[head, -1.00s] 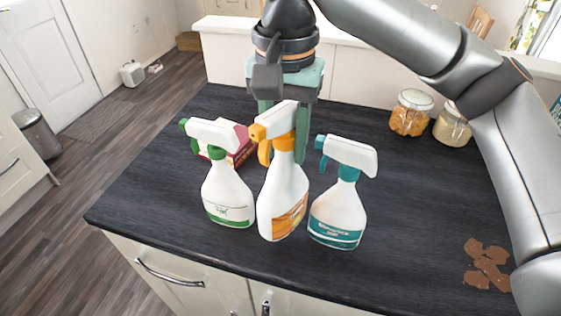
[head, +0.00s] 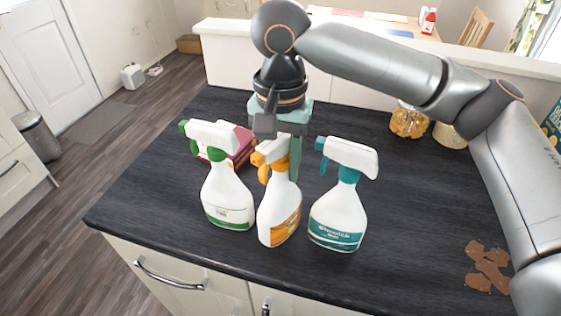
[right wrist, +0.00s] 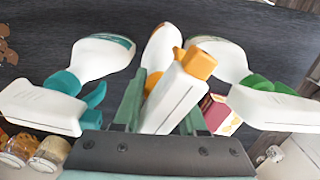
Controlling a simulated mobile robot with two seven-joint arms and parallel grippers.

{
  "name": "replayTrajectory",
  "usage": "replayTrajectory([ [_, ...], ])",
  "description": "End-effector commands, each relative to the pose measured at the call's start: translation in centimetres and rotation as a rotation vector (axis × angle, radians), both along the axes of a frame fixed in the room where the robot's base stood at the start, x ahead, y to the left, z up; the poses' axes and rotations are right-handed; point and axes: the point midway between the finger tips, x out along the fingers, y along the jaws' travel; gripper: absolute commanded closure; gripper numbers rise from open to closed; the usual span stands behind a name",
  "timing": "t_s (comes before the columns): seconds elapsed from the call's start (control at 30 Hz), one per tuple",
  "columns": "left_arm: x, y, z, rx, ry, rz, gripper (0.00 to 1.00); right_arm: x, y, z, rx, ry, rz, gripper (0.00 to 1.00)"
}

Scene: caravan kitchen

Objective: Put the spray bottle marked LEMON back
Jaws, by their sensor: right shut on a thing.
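Three white spray bottles are in a row on the dark counter (head: 420,215). The middle bottle (head: 279,208) has an orange trigger and orange label; the left bottle (head: 227,196) is green-trimmed, the right bottle (head: 338,213) teal-trimmed. I cannot read LEMON on any label. My right gripper (head: 282,150) is shut on the orange bottle's head from behind and above. The right wrist view shows this bottle's white head (right wrist: 172,100) between the fingers. The bottle is upright, its base at or very near the counter; contact is unclear. My left gripper is out of view.
A dark red box (head: 240,146) sits behind the green bottle. Two jars, one orange-filled (head: 408,122), stand at the back right. Brown patches (head: 488,268) lie at the right. The counter's front edge is close before the bottles; free room lies right of the teal bottle.

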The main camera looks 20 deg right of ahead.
Motion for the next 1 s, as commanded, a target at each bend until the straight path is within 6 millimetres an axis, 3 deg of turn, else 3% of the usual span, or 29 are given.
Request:
replayTrajectory([
  [0.07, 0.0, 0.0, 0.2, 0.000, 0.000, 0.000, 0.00, 0.0, 0.0, 0.0, 0.002, -0.003, 0.000, 1.00],
  [0.1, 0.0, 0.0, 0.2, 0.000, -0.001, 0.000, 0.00, 0.0, 0.0, -0.2, 0.000, 0.000, 0.000, 0.58],
  [0.37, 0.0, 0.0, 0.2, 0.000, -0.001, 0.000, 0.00, 0.0, 0.0, -0.2, 0.000, 0.000, 0.000, 0.29],
  [0.7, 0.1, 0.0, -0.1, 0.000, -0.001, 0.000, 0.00, 0.0, 0.0, 0.2, 0.000, -0.001, 0.000, 0.29],
  [1.0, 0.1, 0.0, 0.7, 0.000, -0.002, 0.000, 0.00, 0.0, 0.1, 6.1, 0.002, -0.004, 0.000, 0.29],
])
